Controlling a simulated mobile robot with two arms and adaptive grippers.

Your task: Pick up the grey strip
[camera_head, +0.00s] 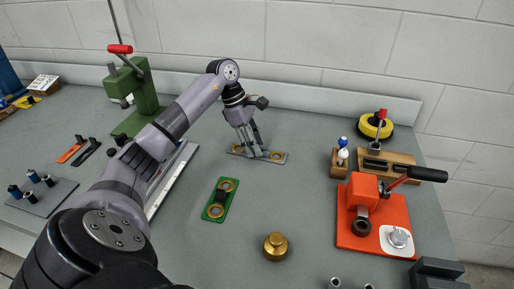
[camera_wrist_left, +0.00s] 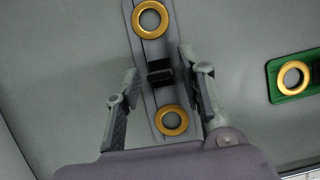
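The grey strip (camera_head: 273,157) lies flat on the bench toward the back, with a brass ring near each end and a dark block in its middle. In the left wrist view the strip (camera_wrist_left: 159,98) runs lengthwise between the fingers. My left gripper (camera_head: 253,150) is over the strip and hides its middle in the head view. In the wrist view my left gripper (camera_wrist_left: 160,88) is open, one finger on each side of the strip near the dark block, with gaps left. Whether the fingertips touch the bench cannot be told. My right gripper is not in view.
A similar green strip (camera_head: 231,189) with brass rings lies nearer. A brass weight (camera_head: 276,246) stands front centre. A red press (camera_head: 352,222) stands at right and a green press (camera_head: 142,92) at left. The bench between strip and brass weight is mostly clear.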

